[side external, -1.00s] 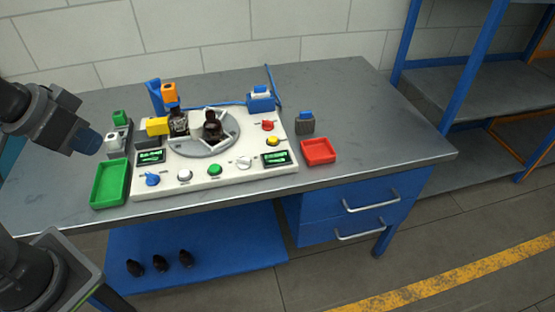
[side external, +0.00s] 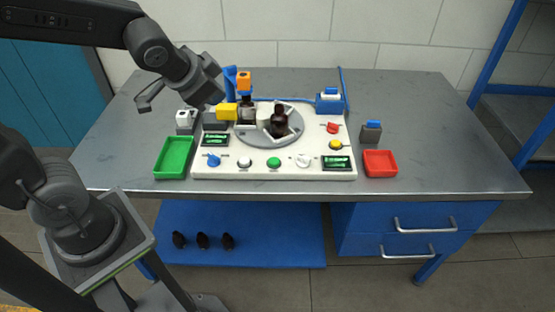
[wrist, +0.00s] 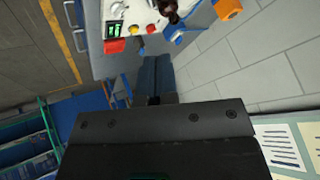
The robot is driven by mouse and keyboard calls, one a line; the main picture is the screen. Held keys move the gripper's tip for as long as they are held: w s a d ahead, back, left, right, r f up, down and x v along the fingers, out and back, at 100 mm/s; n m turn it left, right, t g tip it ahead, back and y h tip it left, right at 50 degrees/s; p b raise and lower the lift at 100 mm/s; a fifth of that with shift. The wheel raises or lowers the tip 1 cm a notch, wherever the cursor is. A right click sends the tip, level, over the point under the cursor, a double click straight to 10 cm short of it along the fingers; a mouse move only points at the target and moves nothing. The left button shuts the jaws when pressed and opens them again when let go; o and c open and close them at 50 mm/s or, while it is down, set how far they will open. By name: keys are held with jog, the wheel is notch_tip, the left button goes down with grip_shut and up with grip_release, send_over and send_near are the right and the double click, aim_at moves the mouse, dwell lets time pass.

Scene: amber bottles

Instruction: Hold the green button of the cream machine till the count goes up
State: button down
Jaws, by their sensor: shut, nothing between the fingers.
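The cream machine (side external: 225,172) stands on the grey bench. Its green button (side external: 274,163) is on the front edge, between a white button (side external: 244,162) and a white knob (side external: 303,160); nothing touches it. Two lit displays sit on the panel, left (side external: 215,140) and right (side external: 337,162); their figures are too small to read. Amber bottles (side external: 280,121) stand at the round plate. My gripper's wrist is above the machine's back left corner in the side view, its fingertips unclear there. In the wrist view my gripper (wrist: 154,62) is shut and empty; the green button is not visible there.
A green tray (side external: 174,157) lies left of the machine, a red tray (side external: 380,163) right. A blue dial (side external: 213,160), yellow button (side external: 336,145) and red knob (side external: 332,127) share the panel. An orange-topped blue post rises behind. The bench's right end is clear.

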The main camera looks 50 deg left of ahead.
jog(key=w+f+m+t, duration=0.1)
jog(key=w+f+m, duration=0.2)
jog(key=w+f, duration=0.3)
jog(key=m+h, duration=0.3)
jog(key=m, duration=0.2)
send_over(274, 162)
notch_tip(274, 162, down, 6)
jog(key=shift+f+t, duration=0.2)
jog(key=shift+t, duration=0.1)
jog(key=shift+f, duration=4.4)
jog(key=shift+f, duration=0.1)
jog(key=shift+f, duration=0.3)
jog(key=shift+f, duration=0.5)
dwell(0.7)
